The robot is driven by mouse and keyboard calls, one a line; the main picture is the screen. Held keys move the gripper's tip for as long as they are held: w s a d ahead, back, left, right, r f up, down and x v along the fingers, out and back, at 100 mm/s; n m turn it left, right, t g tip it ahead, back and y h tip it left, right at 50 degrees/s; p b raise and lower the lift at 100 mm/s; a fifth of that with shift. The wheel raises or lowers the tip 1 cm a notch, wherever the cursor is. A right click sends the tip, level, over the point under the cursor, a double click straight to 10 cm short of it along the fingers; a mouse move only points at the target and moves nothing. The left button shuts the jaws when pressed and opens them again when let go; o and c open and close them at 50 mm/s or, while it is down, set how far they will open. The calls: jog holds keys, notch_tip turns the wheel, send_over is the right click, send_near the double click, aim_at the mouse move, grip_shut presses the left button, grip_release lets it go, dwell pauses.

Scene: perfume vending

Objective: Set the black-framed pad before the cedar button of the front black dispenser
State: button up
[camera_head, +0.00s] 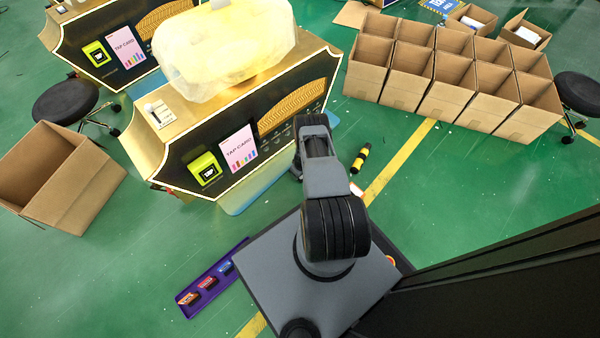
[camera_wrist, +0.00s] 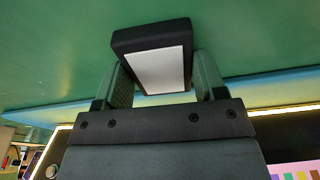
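The black-framed pad (camera_wrist: 155,68), with a pale grey face, sits between the two fingers of my gripper (camera_wrist: 158,80) in the wrist view. The fingers touch its sides, and it is clear of the dispenser. In the head view my arm hides the pad and most of my gripper. The front black dispenser (camera_head: 212,148) has gold edges, a yellow-green card reader (camera_head: 205,169) and a pink TAP CARD sign (camera_head: 238,148). Its small front buttons are partly behind my arm; I cannot read which is cedar. Its lit edge also shows in the wrist view (camera_wrist: 285,110).
A purple tray (camera_head: 238,246) with several small items lies left of my base. A yellow-black tool (camera_head: 360,158) is on the floor right of my arm. Cardboard boxes (camera_head: 446,82) stand back right, another box (camera_head: 80,200) at left near a stool (camera_head: 66,101). Green floor is open at lower left.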

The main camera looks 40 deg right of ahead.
jog(key=o, duration=0.4)
jog(key=shift+r, duration=0.15)
